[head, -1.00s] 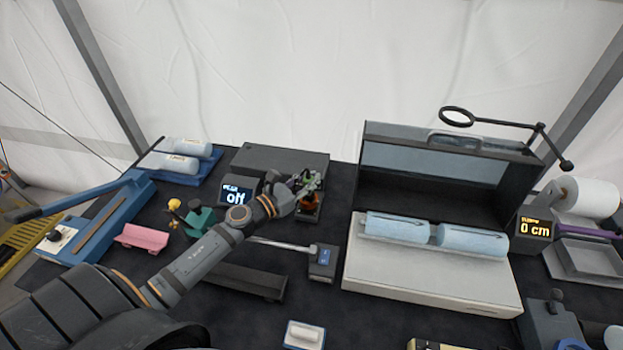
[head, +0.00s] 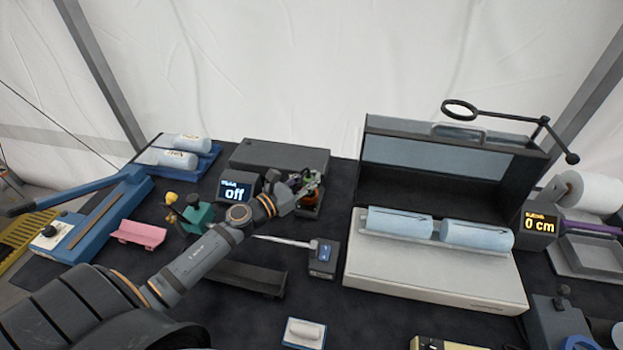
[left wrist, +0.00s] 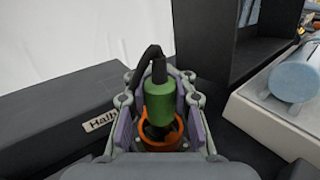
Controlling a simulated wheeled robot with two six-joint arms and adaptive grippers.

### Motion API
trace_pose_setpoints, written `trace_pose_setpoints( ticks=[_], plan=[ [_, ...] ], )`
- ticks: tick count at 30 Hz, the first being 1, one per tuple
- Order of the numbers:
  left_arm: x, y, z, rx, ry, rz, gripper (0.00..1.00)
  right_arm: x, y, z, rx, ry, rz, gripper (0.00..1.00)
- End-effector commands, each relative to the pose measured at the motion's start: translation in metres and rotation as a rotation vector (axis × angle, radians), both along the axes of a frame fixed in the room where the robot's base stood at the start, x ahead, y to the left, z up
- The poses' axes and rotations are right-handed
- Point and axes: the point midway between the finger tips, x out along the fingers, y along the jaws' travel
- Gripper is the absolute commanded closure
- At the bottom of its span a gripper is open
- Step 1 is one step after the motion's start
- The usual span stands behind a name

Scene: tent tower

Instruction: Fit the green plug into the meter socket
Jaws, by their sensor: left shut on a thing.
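The green plug (left wrist: 160,103) with a black cable (left wrist: 150,62) stands between the fingers of my left gripper (left wrist: 160,118) in the left wrist view. The gripper is shut on it. An orange ring (left wrist: 176,137), apparently the meter socket, lies right at the plug's lower end. I cannot tell whether the plug's tip is inside it. The gripper hides most of the plug and socket there. My right gripper is not in view.
A long dark case (head: 280,155) stands behind the gripper. A teal device (head: 199,214) and a pink holder (head: 138,233) are to the left. A small box with a metal rod (head: 322,258) is in front. A white base with blue rolls (head: 430,262) is to the right.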

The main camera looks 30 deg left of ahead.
Motion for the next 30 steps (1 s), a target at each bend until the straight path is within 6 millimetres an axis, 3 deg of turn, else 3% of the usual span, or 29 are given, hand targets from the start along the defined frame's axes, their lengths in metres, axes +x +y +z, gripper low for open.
trace_pose_setpoints(
  ticks=[9,30],
  plan=[
    [-0.002,0.001,-0.018,-0.005,0.016,0.006,1.00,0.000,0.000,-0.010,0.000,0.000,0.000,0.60],
    [-0.002,0.001,-0.011,-0.009,0.017,0.007,1.00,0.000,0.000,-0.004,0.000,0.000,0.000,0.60]
  ],
)
